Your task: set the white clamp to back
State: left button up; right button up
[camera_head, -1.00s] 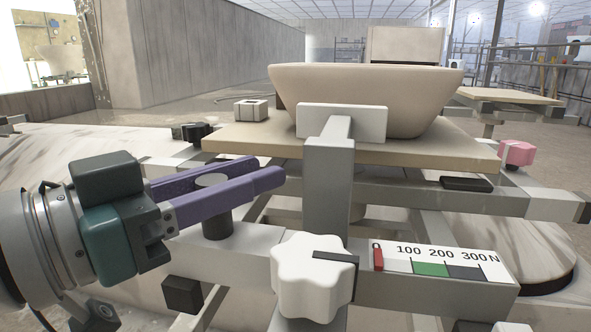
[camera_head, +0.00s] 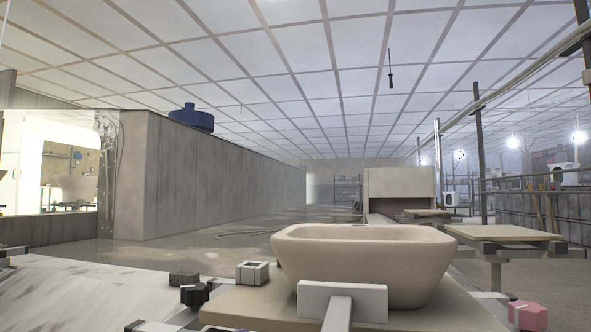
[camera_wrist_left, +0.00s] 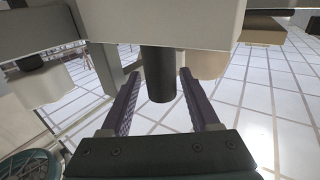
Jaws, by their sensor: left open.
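In the head view, a white pad (camera_head: 342,299) on a grey arm stands at the front wall of the beige basin (camera_head: 365,265). The gap between pad and basin, if any, cannot be told. The basin sits on a beige board (camera_head: 240,305). The white star knob and force scale are out of the head view. In the left wrist view, my left gripper (camera_wrist_left: 160,76) is open, its two purple fingers on either side of a dark round post (camera_wrist_left: 158,88). A gap shows beside the post. A pale rounded part (camera_wrist_left: 40,84) shows at left; I cannot tell what it is.
Other stations with boards (camera_head: 505,232) stand behind at right.

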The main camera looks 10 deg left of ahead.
pick_arm(q)
notch_tip(320, 180, up, 19)
jog(key=p, duration=1.2)
jog(key=shift+f, duration=0.15)
pick_arm(e)
notch_tip(320, 180, up, 13)
